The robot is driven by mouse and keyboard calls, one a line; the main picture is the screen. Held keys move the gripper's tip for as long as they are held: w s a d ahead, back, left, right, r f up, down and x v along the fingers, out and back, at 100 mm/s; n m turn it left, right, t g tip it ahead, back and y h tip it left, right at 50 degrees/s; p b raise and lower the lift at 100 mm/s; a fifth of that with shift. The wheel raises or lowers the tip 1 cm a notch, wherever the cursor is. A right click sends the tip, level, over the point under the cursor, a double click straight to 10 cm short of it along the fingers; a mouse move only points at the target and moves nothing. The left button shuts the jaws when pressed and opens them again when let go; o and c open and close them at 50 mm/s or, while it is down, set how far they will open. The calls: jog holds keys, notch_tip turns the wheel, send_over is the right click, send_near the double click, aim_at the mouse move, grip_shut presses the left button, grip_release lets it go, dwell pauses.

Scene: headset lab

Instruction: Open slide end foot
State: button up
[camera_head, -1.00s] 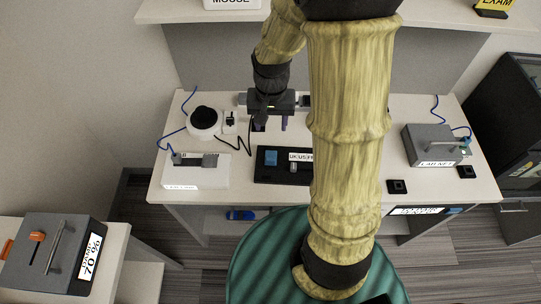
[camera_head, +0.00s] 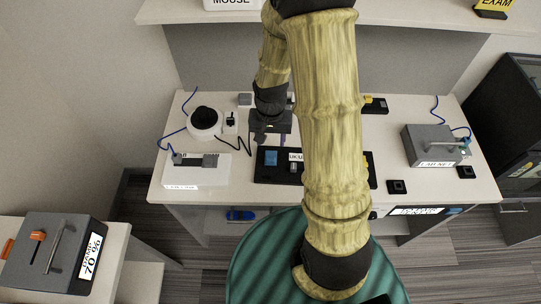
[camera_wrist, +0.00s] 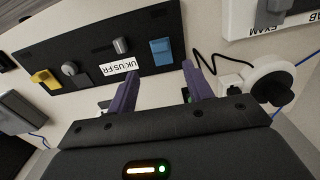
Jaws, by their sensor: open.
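A black board (camera_head: 264,178) lies on the white table, with a blue block (camera_head: 271,158) at its left end and a white UK/US/FR label (camera_head: 296,157). A grey knob (camera_head: 294,167) sits below the label; my arm hides the middle of the board. The wrist view shows the board (camera_wrist: 95,52), blue block (camera_wrist: 161,50), two grey knobs (camera_wrist: 121,45) and a yellow block (camera_wrist: 45,78) at the other end. I cannot tell which part is the end foot. My gripper (camera_head: 270,138) is open and empty by the board's back left, its purple fingers (camera_wrist: 160,72) apart near the blue block.
A white round device (camera_head: 203,121) with a black cable stands left of my gripper. A white box with a grey bar (camera_head: 196,172) is at the table's left. A grey LAB NET box (camera_head: 430,143) and small black pads (camera_head: 397,187) are at the right.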

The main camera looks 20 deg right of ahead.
aim_at(270, 159)
notch_tip(270, 159, down, 10)
jog(key=shift+r, duration=0.1)
dwell(0.4)
jog(key=c, duration=1)
